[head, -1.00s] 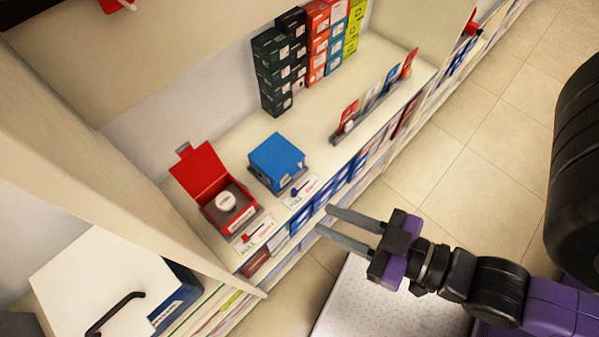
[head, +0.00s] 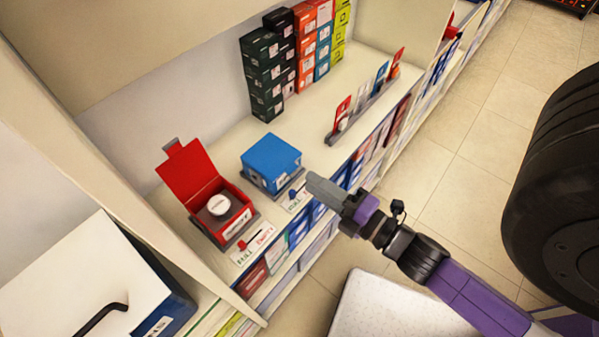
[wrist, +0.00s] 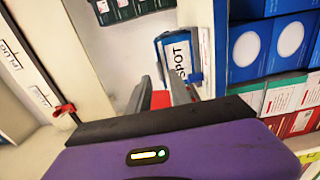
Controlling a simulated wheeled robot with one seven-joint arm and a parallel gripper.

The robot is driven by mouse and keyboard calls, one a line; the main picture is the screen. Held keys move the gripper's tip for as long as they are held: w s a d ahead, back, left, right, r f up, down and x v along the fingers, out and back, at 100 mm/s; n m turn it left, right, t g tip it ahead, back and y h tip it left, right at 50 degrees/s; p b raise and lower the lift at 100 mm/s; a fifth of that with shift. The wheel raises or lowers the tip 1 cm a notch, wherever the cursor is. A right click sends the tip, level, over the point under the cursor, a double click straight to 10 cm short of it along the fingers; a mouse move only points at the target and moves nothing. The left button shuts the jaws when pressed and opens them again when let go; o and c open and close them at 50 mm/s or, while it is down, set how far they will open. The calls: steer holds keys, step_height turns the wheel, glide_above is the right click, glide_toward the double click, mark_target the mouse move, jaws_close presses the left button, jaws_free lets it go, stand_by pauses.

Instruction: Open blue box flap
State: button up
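The blue box (head: 272,158) sits on the shelf with its top flap closed, and has a small grey tab at its edge. In the wrist view, a blue box with a white label (wrist: 176,58) shows just ahead of my fingers. My gripper (head: 314,182) is just right of the box in the head view, near the shelf's front edge, and does not visibly touch it. The wrist view shows my gripper (wrist: 158,80) with its two grey fingers apart and nothing clearly held between them.
An open red box (head: 218,205) stands left of the blue box. Stacked dark boxes (head: 262,75) and orange boxes (head: 305,50) stand at the back. A rack of small cards (head: 365,103) lies right along the shelf edge. The shelf (head: 205,140) behind the blue box is bare.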

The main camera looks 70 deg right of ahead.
glide_toward(275, 158)
steer(key=x, duration=0.3)
steer(key=shift+s+d+p, duration=0.1)
steer(key=shift+p, duration=0.25)
jaws_close()
stand_by(1.2)
